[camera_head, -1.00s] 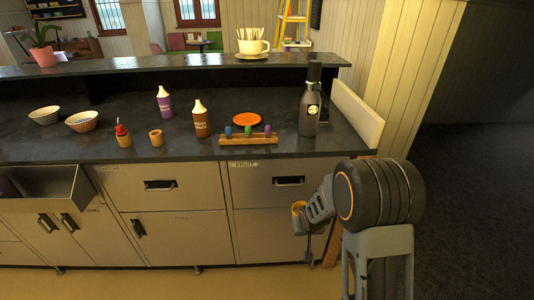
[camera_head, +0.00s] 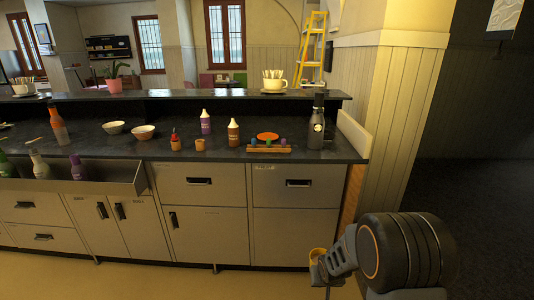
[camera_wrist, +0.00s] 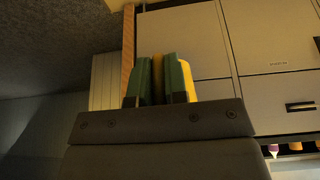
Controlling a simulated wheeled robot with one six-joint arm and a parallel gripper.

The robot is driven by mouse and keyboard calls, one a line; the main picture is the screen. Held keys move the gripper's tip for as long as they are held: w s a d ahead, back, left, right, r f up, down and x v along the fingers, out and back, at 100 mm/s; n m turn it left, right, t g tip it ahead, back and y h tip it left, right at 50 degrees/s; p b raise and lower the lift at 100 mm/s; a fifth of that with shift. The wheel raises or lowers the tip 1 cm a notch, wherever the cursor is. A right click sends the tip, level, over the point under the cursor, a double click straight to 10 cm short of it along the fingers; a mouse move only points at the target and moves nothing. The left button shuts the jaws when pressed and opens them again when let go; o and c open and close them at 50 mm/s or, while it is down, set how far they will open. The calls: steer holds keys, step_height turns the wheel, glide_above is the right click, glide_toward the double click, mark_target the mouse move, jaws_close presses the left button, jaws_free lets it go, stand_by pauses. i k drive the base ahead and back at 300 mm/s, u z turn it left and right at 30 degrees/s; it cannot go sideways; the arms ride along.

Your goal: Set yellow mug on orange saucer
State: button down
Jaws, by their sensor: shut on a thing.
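The yellow mug (camera_head: 317,254) is at my gripper (camera_head: 318,268), low in front of the counter's right end in the head view. In the wrist view my gripper (camera_wrist: 161,82) has its green-lined fingers close together, with yellow of the mug (camera_wrist: 187,80) showing between and beside them. Most of the mug is hidden behind the fingers. The orange saucer (camera_head: 268,135) lies flat on the dark counter, behind a wooden rack (camera_head: 269,149) with several coloured pieces. Nothing stands on the saucer. The mug is well apart from it, lower and nearer to me.
A dark bottle (camera_head: 317,125) stands right of the saucer. A brown-bodied squeeze bottle (camera_head: 233,133) and a purple one (camera_head: 205,122) stand left. A raised shelf (camera_head: 190,95) runs behind. An open drawer (camera_head: 90,177) juts out at left. Floor before the cabinets is clear.

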mark_target(271, 137)
steer(key=u, duration=1.35)
steer(key=i, duration=1.45)
steer(key=z, duration=0.55)
